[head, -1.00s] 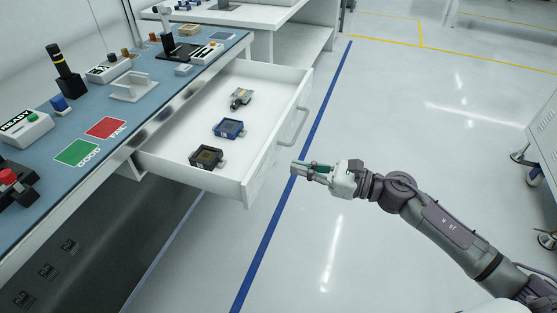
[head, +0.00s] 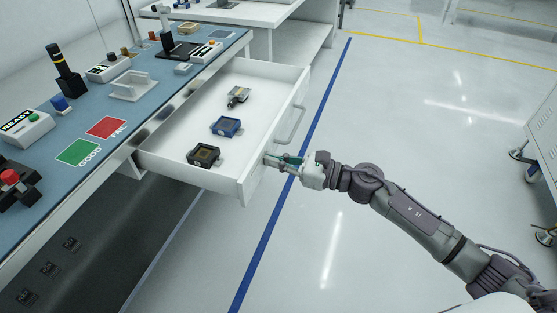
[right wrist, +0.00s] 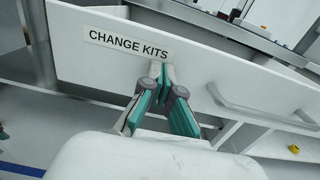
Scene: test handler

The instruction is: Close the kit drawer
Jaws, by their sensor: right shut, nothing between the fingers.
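The white kit drawer (head: 248,185) stands open, pulled out from under the blue-topped bench in the head view. In the right wrist view its front panel (right wrist: 210,70) carries a "CHANGE KITS" label (right wrist: 128,45) and a bar handle (right wrist: 262,106). My right gripper (head: 270,159) is shut and empty, its fingertips at the drawer front beside the handle. In the right wrist view the fingertips (right wrist: 162,68) are just by the label's right end; they look in contact or very close. My left gripper is not in view.
The bench (head: 143,108) holds several devices and green and red pads. The floor (head: 400,120) right of the drawer is clear.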

